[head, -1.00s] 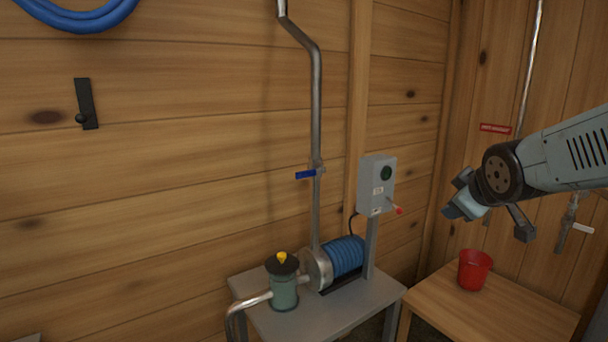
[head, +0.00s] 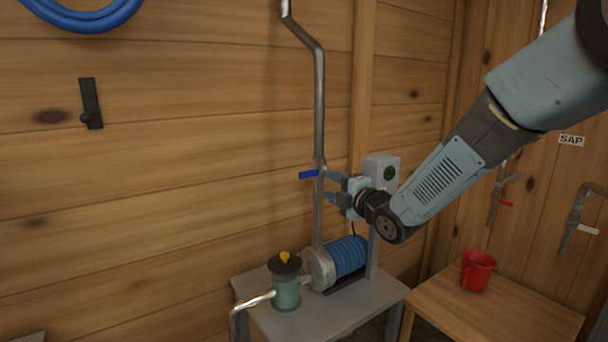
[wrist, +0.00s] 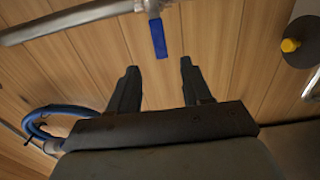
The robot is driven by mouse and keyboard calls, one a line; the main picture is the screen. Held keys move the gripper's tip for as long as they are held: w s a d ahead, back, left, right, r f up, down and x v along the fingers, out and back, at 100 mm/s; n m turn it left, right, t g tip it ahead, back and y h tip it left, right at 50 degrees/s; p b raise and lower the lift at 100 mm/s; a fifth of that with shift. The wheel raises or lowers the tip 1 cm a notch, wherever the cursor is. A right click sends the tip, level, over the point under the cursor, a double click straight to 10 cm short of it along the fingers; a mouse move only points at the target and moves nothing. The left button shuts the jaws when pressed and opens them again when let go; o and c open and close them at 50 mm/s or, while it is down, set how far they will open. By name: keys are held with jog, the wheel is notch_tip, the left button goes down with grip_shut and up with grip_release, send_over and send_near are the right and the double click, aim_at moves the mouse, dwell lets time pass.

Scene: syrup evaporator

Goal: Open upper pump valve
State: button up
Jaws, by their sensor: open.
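The upper pump valve has a blue lever handle (head: 308,175) on the vertical steel pipe (head: 319,120) above the pump. In the head view the lever sticks out to the left, across the pipe. My gripper (head: 330,186) is open and empty, just right of the pipe at about the valve's height. In the wrist view the blue lever (wrist: 158,38) lies ahead of the gap between my open fingers (wrist: 157,76), apart from both. The valve body (wrist: 152,6) shows at the top edge there.
The pump (head: 345,256) and a green canister with a yellow knob (head: 285,285) stand on a grey table (head: 330,318). A grey control box (head: 381,168) is partly behind my gripper. A red bucket (head: 477,270) sits on a wooden table at right.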

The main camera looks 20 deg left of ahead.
aim_at(309, 175)
jog(key=x, duration=1.3)
jog(key=shift+w, duration=0.1)
jog(key=shift+f, duration=0.1)
grip_shut()
